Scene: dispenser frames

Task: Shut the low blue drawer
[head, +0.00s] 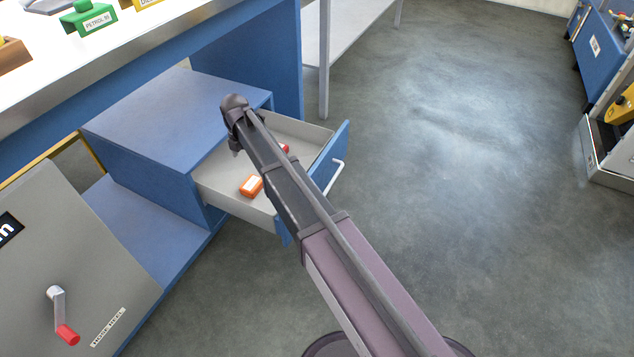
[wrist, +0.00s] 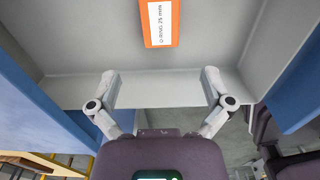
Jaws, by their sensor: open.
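The low blue drawer (head: 341,147) stands pulled out of the blue cabinet (head: 165,115), with a white bar handle (head: 335,177) on its front. Its light grey inside holds an orange box (head: 251,186) and a red item (head: 284,148) partly hidden by my arm. In the wrist view the orange box (wrist: 160,22) is labelled O-RING 25 mm. My gripper (wrist: 160,85) is open and empty, its two fingers apart in front of a grey drawer wall; contact cannot be told. In the head view my arm crosses above the drawer, and my fingertips are mostly hidden.
A worktop (head: 130,35) with a green labelled item (head: 88,17) lies above the cabinet. A grey panel with a red-knobbed crank (head: 62,320) stands at lower left. Open floor (head: 460,180) lies right of the drawer. A blue unit (head: 600,50) stands at far right.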

